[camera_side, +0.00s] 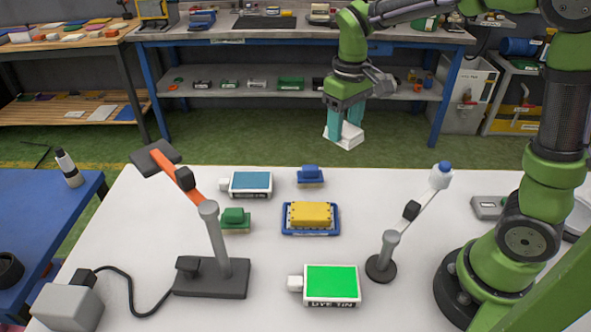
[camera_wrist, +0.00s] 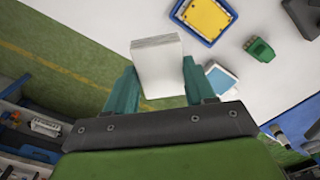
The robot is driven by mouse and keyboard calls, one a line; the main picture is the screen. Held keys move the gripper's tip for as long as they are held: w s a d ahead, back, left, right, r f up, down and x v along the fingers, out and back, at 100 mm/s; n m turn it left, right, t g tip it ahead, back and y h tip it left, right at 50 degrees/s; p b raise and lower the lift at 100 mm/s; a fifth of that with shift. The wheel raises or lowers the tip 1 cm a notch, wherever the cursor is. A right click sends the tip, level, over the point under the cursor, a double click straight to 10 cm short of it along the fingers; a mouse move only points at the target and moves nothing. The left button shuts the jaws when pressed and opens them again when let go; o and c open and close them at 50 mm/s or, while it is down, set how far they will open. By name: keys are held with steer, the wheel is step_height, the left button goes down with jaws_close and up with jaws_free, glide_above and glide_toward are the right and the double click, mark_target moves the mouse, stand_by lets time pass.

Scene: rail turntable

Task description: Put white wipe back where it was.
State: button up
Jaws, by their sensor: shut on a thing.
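The white wipe (camera_side: 344,137) is a pale folded block held in the air beyond the far edge of the white table (camera_side: 400,190). My gripper (camera_side: 346,124) is shut on it, with a teal finger on each side. In the wrist view the wipe (camera_wrist: 158,62) stands out between the two fingers of my gripper (camera_wrist: 160,84), showing several thin layers. It touches nothing but the fingers.
A blue tray with a yellow block (camera_side: 311,215) lies mid-table. Around it are a blue block (camera_side: 310,176), a green block (camera_side: 235,220), a blue-topped tin (camera_side: 250,183) and a green-topped tin (camera_side: 331,282). An orange-armed stand (camera_side: 212,240) and a white-armed stand (camera_side: 390,245) rise as obstacles.

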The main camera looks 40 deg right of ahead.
steer(key=s+d+f+m, duration=0.2)
steer(key=d+f+m, duration=0.5)
steer(key=m, duration=0.1)
glide_toward(360, 187)
steer(key=shift+m, duration=0.4)
step_height(360, 187, down, 6)
steer(key=shift+a+r, duration=0.1)
steer(key=o, duration=1)
